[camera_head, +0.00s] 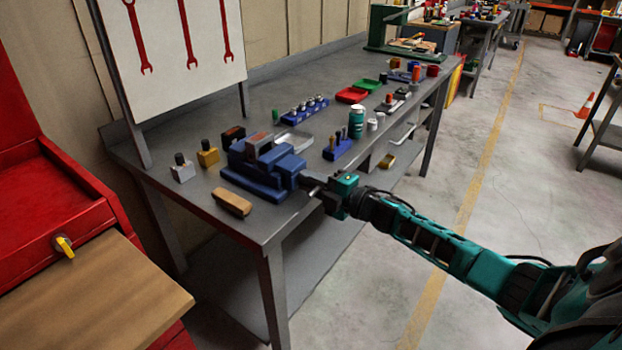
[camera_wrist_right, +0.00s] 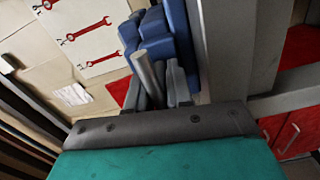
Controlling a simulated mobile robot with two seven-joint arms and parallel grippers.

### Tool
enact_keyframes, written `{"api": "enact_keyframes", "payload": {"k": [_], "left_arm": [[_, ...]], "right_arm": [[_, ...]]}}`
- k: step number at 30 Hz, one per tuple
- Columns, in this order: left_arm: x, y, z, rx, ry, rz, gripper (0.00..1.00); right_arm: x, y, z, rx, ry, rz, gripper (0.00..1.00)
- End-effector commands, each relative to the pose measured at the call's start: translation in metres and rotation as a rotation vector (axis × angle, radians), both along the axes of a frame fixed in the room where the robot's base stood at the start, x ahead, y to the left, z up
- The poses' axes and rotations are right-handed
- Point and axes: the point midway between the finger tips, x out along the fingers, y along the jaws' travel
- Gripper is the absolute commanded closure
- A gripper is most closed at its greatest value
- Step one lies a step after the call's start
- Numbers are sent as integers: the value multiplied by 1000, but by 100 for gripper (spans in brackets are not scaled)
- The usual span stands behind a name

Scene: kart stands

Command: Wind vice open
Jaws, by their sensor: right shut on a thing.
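The blue vice (camera_head: 265,168) sits on the grey workbench near its front edge, with its screw end toward my right arm. The vice also shows in the right wrist view (camera_wrist_right: 168,38). My right gripper (camera_head: 314,184) is at that end of the vice. In the right wrist view, my gripper fingers (camera_wrist_right: 160,88) are shut around a grey metal bar (camera_wrist_right: 148,76), the vice handle. The jaw gap is hard to make out from the head. My left gripper is not in view.
A wooden block (camera_head: 232,202) lies on the bench (camera_head: 203,207) in front of the vice. Grey (camera_head: 182,170) and yellow (camera_head: 207,155) blocks stand behind it. A blue holder (camera_head: 337,149), a teal can (camera_head: 356,122) and several trays lie farther along. Open floor lies to the right.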

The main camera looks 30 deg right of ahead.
Motion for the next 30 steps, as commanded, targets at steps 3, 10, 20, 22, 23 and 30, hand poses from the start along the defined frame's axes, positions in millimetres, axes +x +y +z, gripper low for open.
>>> {"api": "enact_keyframes", "payload": {"k": [3,10,20,22,23,30], "left_arm": [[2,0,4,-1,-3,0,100],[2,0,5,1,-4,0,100],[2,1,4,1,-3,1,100],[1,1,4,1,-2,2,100],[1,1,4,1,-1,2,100],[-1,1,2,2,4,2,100]], "right_arm": [[0,0,1,41,15,0,100],[0,0,0,73,28,0,100],[0,1,0,76,29,2,100],[0,1,0,75,28,2,75],[0,1,0,75,28,2,72],[0,1,0,72,28,1,56]]}}
